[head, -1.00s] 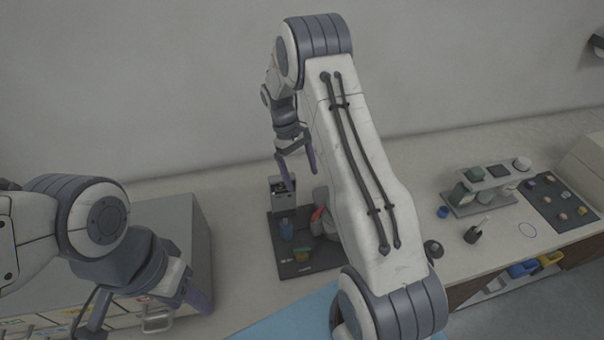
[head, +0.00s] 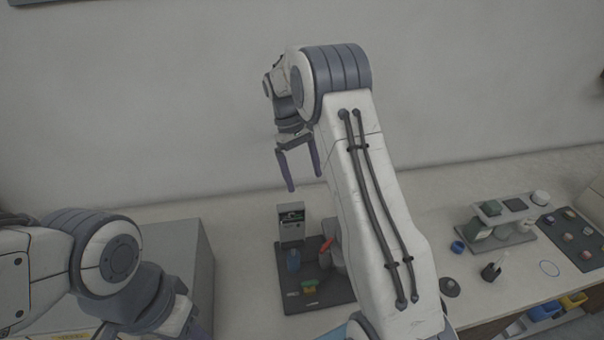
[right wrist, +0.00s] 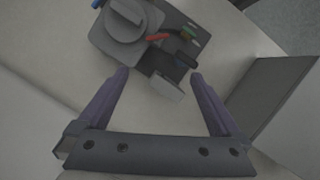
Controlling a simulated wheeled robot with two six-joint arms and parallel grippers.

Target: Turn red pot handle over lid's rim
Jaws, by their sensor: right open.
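The grey pot (head: 338,262) stands on a dark mat (head: 318,296), partly hidden behind my right arm in the head view. Its red handle (head: 326,245) sticks up at a slant on its left. In the right wrist view the round lid (right wrist: 126,20) shows from above, and the red handle (right wrist: 157,37) points out to the right from the pot's side. My right gripper (head: 304,183) is open and empty, above and behind the mat. In its wrist view its fingertips (right wrist: 159,73) are apart, short of the handle. My left gripper is mostly cut off at the lower left.
A grey box-like unit (head: 291,226) stands at the mat's back left, close below my right gripper. A grey cabinet (head: 170,240) is left; a rack (head: 495,228) is right.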

